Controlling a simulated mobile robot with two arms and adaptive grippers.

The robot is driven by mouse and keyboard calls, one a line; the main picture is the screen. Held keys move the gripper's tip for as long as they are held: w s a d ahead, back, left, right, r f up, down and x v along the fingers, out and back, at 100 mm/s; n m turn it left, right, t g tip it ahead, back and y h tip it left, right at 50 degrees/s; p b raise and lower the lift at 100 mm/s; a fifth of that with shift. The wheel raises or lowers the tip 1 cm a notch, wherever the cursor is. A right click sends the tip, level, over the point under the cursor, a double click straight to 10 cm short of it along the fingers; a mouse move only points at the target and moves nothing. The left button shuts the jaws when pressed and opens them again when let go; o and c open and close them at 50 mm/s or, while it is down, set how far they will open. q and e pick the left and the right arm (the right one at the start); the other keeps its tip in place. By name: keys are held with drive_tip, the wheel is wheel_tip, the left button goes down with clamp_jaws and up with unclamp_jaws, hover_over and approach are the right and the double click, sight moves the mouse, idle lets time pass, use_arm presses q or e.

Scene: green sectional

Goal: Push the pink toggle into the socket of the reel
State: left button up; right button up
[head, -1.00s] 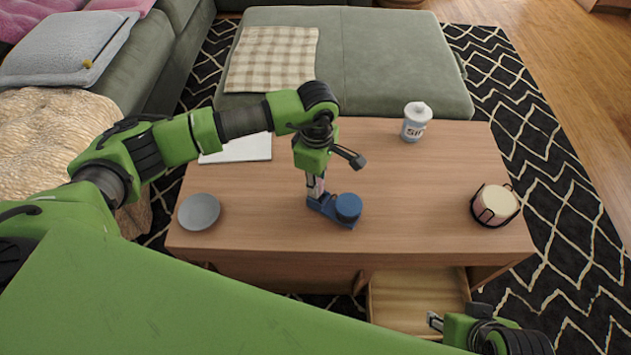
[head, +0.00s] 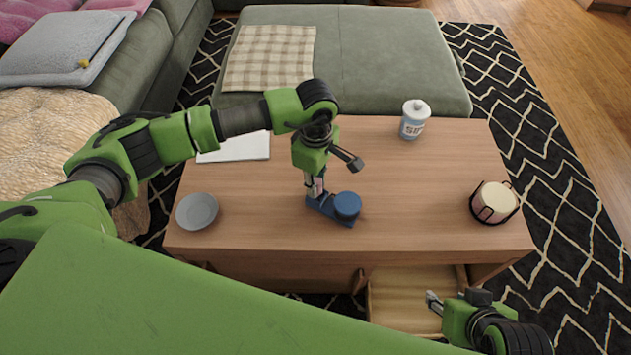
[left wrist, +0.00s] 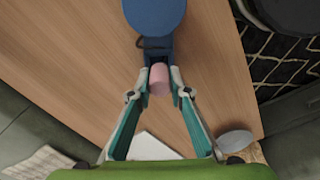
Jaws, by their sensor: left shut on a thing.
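The blue reel (head: 347,207) stands on the wooden coffee table (head: 420,190), with a round drum and a flat base reaching out to the left. My left gripper (head: 315,191) points down over that base's end. In the left wrist view the pink toggle (left wrist: 159,78) sits between the fingertips of my left gripper (left wrist: 160,88), shut on it. The toggle is right at the end of the reel's base (left wrist: 157,50). The socket is hidden, so I cannot tell how deep the toggle is. My right gripper (head: 433,303) is low, over the open drawer; its jaw opening is unclear.
A grey bowl (head: 197,211) is at the table's left and a white pad (head: 235,147) behind it. A lidded jar (head: 414,119) stands at the back right, a candle in a black holder (head: 494,202) at the right. The drawer (head: 400,290) is open in front.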

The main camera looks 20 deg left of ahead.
drive_tip(key=shift+w+a, duration=0.15)
drive_tip(key=shift+w, duration=0.05)
idle(0.7)
use_arm(q)
drive_tip(key=shift+w, duration=0.1)
use_arm(e)
drive_tip(key=shift+w+a+r+t, duration=0.15)
drive_tip(key=shift+w+r+t, duration=0.15)
drive_tip(key=shift+w, duration=0.2)
drive_tip(key=shift+w+a+r+t, duration=0.15)
drive_tip(key=shift+w+t, duration=0.15)
drive_tip(key=shift+w, duration=0.15)
drive_tip(key=shift+w, duration=0.2)
use_arm(q)
drive_tip(key=shift+b, duration=0.3)
use_arm(e)
drive_tip(key=shift+w+r, duration=0.15)
drive_tip(key=shift+w, duration=0.15)
use_arm(q)
drive_tip(key=shift+f, duration=0.1)
use_arm(e)
drive_tip(key=shift+w+a+r+t+y, duration=0.2)
drive_tip(key=shift+w+a+t+y, duration=0.1)
drive_tip(key=shift+w+t, duration=0.1)
